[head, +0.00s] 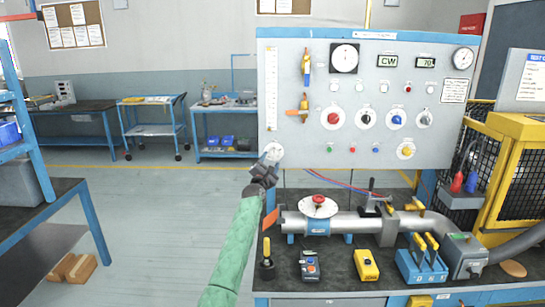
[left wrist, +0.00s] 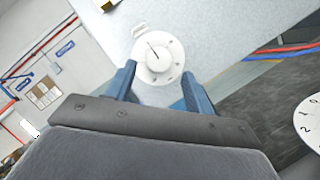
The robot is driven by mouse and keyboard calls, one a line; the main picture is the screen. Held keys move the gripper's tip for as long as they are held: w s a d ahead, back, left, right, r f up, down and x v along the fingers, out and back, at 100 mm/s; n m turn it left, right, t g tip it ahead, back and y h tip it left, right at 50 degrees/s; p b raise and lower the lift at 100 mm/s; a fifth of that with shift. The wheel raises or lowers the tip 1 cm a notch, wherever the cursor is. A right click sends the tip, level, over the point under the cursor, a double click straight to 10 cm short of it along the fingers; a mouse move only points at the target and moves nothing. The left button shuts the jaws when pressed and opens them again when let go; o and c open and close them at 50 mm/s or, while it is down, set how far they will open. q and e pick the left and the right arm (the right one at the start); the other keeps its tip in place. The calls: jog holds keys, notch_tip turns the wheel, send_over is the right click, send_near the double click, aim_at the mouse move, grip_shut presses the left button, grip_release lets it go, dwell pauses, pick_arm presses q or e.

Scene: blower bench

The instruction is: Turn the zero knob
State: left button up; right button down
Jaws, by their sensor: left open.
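A round white knob (left wrist: 158,57) with a dark pointer line and small marks sits on the pale panel face in the left wrist view. It appears to be the zero knob; its label is not readable. In the head view the white knob (head: 273,150) is at the panel's lower left, partly hidden by my gripper. My left gripper (head: 266,170) is open and empty in front of it. In the left wrist view its blue fingers (left wrist: 159,76) stand at either side of the knob's near edge; whether they touch it I cannot tell. My right gripper is not in view.
The upright panel (head: 300,85) carries red, black, blue and yellow knobs, gauges and two displays.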

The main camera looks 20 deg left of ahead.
aim_at(273, 155)
pick_arm(q)
jog(key=shift+p+x, duration=0.35)
jog(key=shift+x, duration=1.4)
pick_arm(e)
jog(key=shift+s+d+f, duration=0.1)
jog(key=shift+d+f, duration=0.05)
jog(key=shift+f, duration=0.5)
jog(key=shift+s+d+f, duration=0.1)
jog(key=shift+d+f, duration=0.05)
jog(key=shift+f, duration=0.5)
pick_arm(q)
jog(key=c, duration=1)
